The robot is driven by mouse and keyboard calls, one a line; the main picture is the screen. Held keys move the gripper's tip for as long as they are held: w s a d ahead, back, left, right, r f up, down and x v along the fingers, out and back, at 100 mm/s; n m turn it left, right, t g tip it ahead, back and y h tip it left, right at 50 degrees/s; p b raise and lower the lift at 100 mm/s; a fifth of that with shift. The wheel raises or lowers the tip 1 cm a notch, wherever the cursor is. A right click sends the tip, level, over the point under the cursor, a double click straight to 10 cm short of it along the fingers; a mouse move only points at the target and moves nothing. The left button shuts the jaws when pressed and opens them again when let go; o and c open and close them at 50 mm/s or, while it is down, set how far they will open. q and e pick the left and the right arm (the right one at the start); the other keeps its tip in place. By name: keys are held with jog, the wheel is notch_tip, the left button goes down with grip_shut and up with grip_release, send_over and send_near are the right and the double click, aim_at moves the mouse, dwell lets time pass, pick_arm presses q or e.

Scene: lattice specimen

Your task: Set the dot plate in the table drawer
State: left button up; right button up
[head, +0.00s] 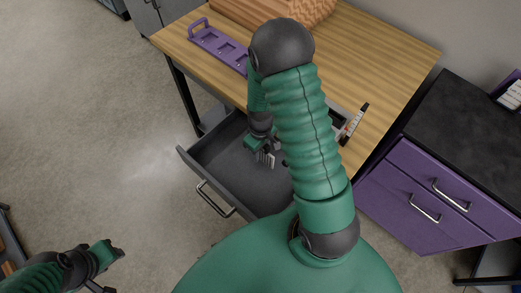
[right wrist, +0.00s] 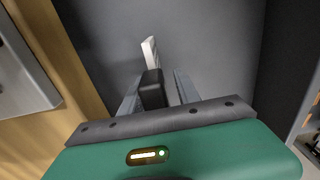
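The table drawer (head: 197,188) is pulled open, dark grey inside, below the wooden table's front edge. My right gripper (head: 268,158) reaches down into the drawer's opening. In the right wrist view, the fingers (right wrist: 157,82) appear shut on a small dark block with a thin white strip (right wrist: 150,50) beyond it. This looks like the dot plate seen edge-on, over the grey drawer floor. Its lower end and any contact with the floor are unclear. My left gripper (head: 108,258) is at the lower left, away from the table. Its finger gap is not clear.
A purple slotted rack (head: 217,44) and a woven basket (head: 260,8) stand on the table (head: 395,45). A grey tray lies partly behind my right arm, beside a pen-like item (head: 357,119). A purple cabinet (head: 420,195) stands at the right. The drawer floor looks mostly clear.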

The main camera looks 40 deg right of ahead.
jog(key=shift+r, duration=0.25)
notch_tip(320, 180, up, 12)
jog(key=shift+f+p, duration=0.1)
jog(key=shift+p, duration=0.35)
